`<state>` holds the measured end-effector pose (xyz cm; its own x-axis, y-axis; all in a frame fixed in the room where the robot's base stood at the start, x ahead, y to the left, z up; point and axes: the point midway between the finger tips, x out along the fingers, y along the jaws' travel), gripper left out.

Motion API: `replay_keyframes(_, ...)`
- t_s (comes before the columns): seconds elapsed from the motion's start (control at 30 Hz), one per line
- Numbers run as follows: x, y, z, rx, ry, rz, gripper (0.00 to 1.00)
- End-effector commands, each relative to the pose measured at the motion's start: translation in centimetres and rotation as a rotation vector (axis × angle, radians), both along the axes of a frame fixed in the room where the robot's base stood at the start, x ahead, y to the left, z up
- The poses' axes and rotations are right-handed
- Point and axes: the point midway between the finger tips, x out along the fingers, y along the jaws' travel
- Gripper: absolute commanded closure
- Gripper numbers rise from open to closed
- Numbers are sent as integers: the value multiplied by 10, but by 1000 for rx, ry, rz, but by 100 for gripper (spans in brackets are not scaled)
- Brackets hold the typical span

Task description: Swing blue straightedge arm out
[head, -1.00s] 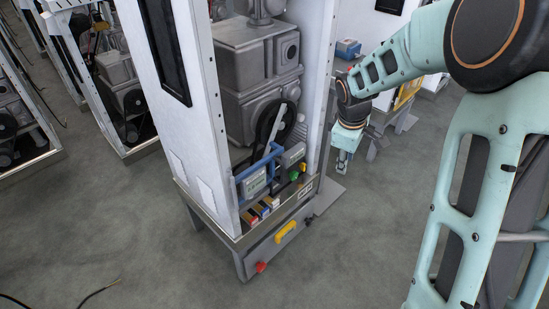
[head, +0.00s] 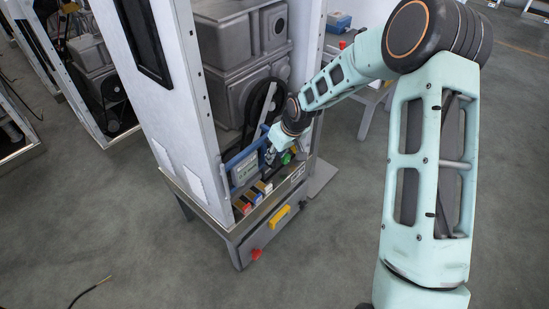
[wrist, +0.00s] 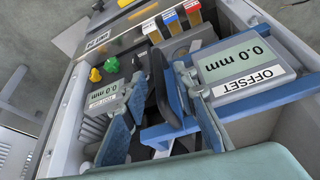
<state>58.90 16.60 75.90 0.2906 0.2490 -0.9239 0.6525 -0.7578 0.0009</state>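The blue straightedge arm (head: 243,157) is at the front of the white dispenser frame, beside a grey display unit. In the wrist view, its blue bar (wrist: 162,134) shows between my gripper's two fingers, partly hidden by them. My gripper (head: 270,156) is low inside the frame's front opening, in front of the arm's right part. In the wrist view, my gripper (wrist: 160,88) has its fingers apart, one to each side of the blue bar. I cannot tell whether either finger touches it.
An OFFSET display (wrist: 250,68) reading 0.0 mm is close at the right; a smaller display (wrist: 106,98) is at the left. Yellow and green knobs (wrist: 111,65) and several coloured cartridges (wrist: 171,22) are nearby. The frame's white panels (head: 165,110) flank the opening.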

Motion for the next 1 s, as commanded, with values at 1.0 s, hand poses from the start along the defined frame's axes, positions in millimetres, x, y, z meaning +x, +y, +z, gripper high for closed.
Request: replay_keyframes(1.0, 7, 5, -20, -1, -1, 1, 100)
